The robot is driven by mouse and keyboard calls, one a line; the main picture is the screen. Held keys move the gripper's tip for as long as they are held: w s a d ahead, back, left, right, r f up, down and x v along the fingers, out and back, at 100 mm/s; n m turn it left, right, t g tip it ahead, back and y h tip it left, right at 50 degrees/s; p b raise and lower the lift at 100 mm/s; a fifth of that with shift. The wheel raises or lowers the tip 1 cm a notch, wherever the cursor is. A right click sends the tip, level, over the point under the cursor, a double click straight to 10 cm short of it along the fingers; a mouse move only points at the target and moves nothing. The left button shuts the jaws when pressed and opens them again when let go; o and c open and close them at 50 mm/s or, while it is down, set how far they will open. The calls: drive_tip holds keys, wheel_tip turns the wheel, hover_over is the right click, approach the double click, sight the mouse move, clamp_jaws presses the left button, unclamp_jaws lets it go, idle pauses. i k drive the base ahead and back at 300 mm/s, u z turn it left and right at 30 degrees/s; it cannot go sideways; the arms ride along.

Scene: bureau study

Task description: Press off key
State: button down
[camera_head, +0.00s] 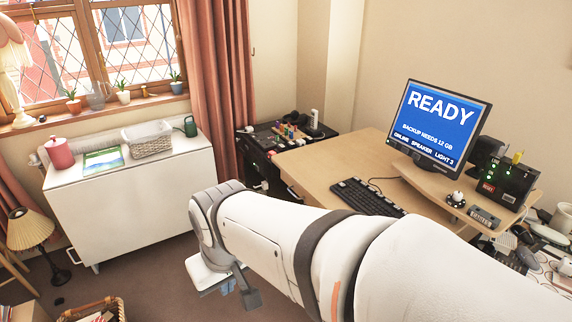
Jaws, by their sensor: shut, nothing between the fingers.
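No key marked off can be made out. A black keyboard (367,197) lies on the wooden desk, its key labels too small to read. A small grey panel with keys (484,217) sits on the raised shelf at the right. The monitor (436,123) shows READY, BACKUP NEEDS 12 GB and ONLINE SPEAKER LIGHT 3. My gripper (239,291) is shut and empty, partly hidden by my arm. It hangs over the floor left of the desk, apart from these things.
A white cabinet (140,205) stands at left with a red canister, book, basket and green can on top. A dark unit (287,135) stands beside the desk (310,163). Cups and cables clutter the far right. A wicker basket (95,310) is on the floor.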

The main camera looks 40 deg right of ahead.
sight(396, 206)
drive_tip(key=i, duration=1.35)
drive_tip(key=z, duration=3.75)
drive_tip(key=i, duration=0.95)
drive_tip(key=u, duration=0.1)
